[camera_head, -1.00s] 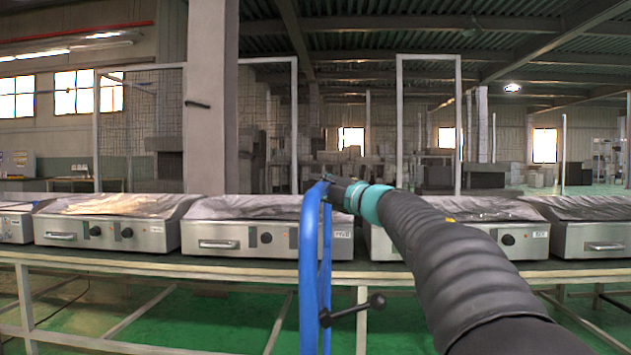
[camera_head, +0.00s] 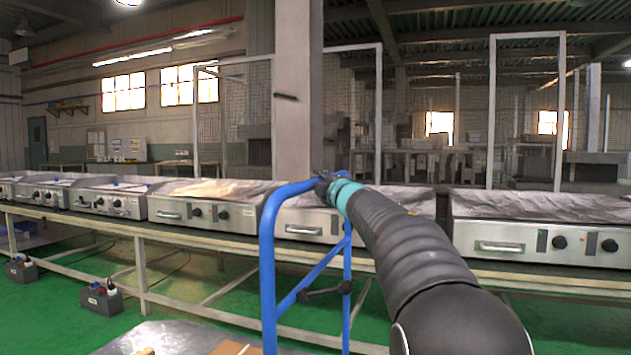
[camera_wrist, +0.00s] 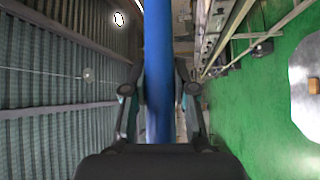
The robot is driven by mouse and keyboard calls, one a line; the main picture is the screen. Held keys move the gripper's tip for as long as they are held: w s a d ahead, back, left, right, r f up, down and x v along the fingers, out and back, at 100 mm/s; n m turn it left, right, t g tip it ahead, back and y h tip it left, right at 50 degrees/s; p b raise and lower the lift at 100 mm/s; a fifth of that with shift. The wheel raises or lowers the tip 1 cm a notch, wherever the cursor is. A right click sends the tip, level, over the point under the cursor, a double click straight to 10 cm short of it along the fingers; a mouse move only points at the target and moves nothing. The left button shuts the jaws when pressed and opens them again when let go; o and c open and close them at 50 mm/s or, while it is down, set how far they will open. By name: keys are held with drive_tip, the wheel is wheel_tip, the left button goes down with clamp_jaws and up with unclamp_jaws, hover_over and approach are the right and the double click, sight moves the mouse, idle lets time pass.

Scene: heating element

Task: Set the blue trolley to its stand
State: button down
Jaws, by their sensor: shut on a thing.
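The blue trolley (camera_head: 268,270) shows in the head view as a tall frame of blue tube, standing in front of the conveyor table, its lower part cut off by the picture's edge. My gripper (camera_head: 328,184) is at the top of this frame and shut on its blue tube. In the wrist view the blue tube (camera_wrist: 157,70) runs between the two fingers of my gripper (camera_wrist: 160,100). A dark clamp handle (camera_head: 325,294) sits on the frame. I cannot make out a stand for the trolley.
A long conveyor table (camera_head: 190,238) with several steel griddles (camera_head: 540,238) runs across the view. A metal-topped table (camera_head: 150,338) with cardboard is close in front at lower left. Dark boxes (camera_head: 101,298) stand on the green floor, which has open room at left.

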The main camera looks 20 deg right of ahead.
drive_tip(key=shift+w+a+f, duration=0.15)
drive_tip(key=shift+f, duration=0.15)
drive_tip(key=c, duration=0.9)
unclamp_jaws()
drive_tip(key=shift+a, duration=0.1)
drive_tip(key=shift+r, duration=0.15)
drive_tip(key=shift+s, duration=0.55)
drive_tip(key=s, duration=0.3)
drive_tip(key=s+d+f, duration=0.1)
drive_tip(key=s, duration=0.6)
drive_tip(key=shift+s+d+f, duration=0.35)
drive_tip(key=shift+s+d, duration=0.05)
